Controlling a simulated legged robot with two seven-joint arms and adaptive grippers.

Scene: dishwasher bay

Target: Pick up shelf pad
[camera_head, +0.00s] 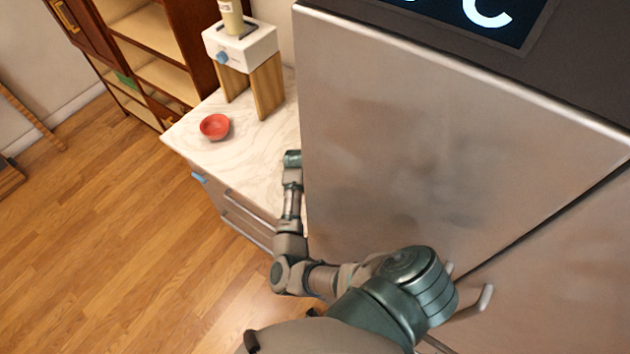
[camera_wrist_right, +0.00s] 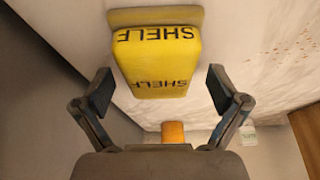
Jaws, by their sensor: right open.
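The shelf pad (camera_wrist_right: 157,62) is a yellow block with dark "SHELF" lettering on two faces, seen only in the right wrist view. It lies on the pale marbled counter, in front of my right gripper. My right gripper (camera_wrist_right: 160,91) is open, with one finger to each side of the pad's near end. The fingers appear apart from the pad. In the head view my right arm reaches over the counter beside the steel appliance, whose edge seems to hide the gripper and the pad. My left gripper is in neither view.
The tall steel appliance (camera_head: 420,150) stands close right of the arm. On the counter (camera_head: 190,135) are a red bowl (camera_head: 214,126) and a white-topped dispenser (camera_head: 240,48) on wooden legs. A wooden shelf cabinet (camera_head: 150,35) stands behind. The floor at left is mostly clear.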

